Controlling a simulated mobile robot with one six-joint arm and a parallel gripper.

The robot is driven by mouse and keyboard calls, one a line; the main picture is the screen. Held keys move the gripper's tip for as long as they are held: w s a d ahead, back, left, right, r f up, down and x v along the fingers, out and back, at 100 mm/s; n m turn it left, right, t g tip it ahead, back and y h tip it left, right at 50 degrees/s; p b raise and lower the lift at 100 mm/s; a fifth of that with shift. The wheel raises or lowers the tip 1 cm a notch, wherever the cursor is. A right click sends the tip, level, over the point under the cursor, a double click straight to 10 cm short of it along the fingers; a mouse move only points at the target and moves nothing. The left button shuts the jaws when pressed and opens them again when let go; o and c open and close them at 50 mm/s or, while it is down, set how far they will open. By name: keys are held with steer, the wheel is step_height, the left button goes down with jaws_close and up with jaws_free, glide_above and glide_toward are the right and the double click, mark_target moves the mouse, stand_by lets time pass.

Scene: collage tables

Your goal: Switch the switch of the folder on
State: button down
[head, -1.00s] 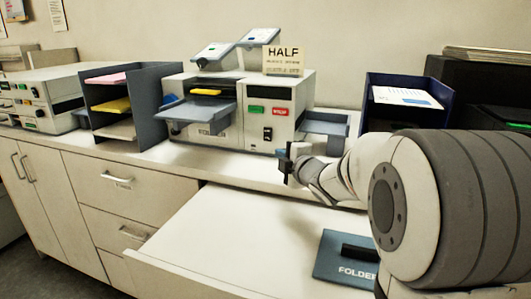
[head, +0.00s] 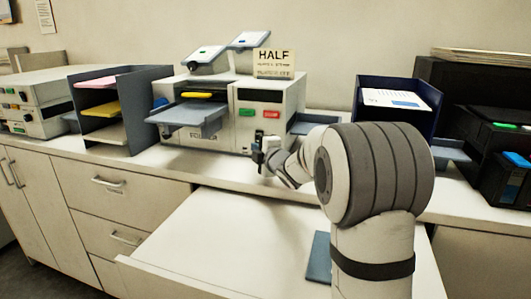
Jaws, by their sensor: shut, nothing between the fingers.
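The folder (head: 225,140), a white machine with grey trays, stands on the counter in the middle of the head view. Its front has a green button (head: 246,112) and a red button (head: 271,114). My gripper (head: 259,152) is shut and empty, right in front of the lower front panel, below these buttons. It covers the spot of the dark rocker switch, so I cannot tell the switch's position. I cannot tell whether the fingertips touch the panel.
A sign reading HALF (head: 273,63) stands on top of the folder. A paper sorter (head: 148,108) is on its left and a dark blue tray (head: 398,100) on its right.

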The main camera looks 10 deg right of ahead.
mark_target(257, 142)
steer(key=shift+w+d+f+p, duration=0.2)
steer(key=shift+w+d, duration=0.3)
steer(key=shift+w, duration=0.35)
steer(key=shift+w+d+f+p, duration=0.1)
steer(key=shift+w+d+p, duration=0.1)
steer(key=shift+w+d, duration=0.5)
steer(key=shift+w+a, duration=0.15)
steer(key=shift+a, duration=0.1)
steer(key=shift+w+d+f+b, duration=0.1)
steer(key=shift+f+b, duration=0.25)
steer(key=shift+b, duration=0.7)
steer(key=shift+w+r, duration=0.1)
steer(key=shift+r, duration=0.2)
steer(key=s+b, duration=0.1)
steer(key=s+a+f+b, duration=0.1)
steer(key=b, duration=0.1)
steer(key=s+a+b, duration=0.1)
steer(key=shift+s+f, duration=0.2)
steer(key=shift+s, duration=0.05)
steer(key=v, duration=0.3)
steer(key=f+v, duration=0.1)
steer(key=v, duration=0.6)
steer(key=shift+f, duration=0.2)
